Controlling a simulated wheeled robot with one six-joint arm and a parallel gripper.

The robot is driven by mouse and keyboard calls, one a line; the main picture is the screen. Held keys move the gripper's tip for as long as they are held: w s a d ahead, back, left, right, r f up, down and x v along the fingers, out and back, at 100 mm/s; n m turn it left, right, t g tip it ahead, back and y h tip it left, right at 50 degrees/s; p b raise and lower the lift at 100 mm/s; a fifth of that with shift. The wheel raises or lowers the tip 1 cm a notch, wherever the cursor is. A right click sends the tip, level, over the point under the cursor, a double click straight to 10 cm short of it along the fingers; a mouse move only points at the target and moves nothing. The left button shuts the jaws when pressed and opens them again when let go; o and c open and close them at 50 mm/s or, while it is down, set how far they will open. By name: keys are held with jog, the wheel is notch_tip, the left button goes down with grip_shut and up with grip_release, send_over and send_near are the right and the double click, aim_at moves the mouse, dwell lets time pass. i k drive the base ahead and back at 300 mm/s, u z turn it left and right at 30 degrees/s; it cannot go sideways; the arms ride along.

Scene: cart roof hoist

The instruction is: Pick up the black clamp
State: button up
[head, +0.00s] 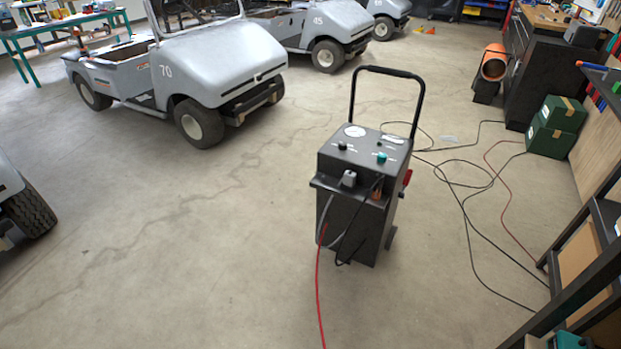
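A black wheeled charger cart (335,213) with a tall handle stands upright on the floor right of centre. A thin black cable (351,232) hangs down its front and curls into a small dark hook-like shape (343,261) near the bottom. This may be the black clamp, but dark on dark it is too small to be sure. A grey block (348,179) and a small copper-coloured piece (377,193) sit at the cart's front ledge. A red cable (319,285) runs from the front down to the floor and out of the picture. My gripper is not in view.
Black and red cables (467,188) lie looped on the floor right of the cart. Grey carts (200,65) stand at the back left. A dark shelf (578,290) edges the right side, with green boxes (553,128) beyond. The floor left and in front is mostly clear.

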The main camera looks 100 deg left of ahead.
aim_at(378, 190)
jog(key=u, duration=3.15)
jog(key=i, duration=1.05)
jog(key=z, duration=0.55)
jog(key=i, duration=0.8)
jog(key=z, duration=0.85)
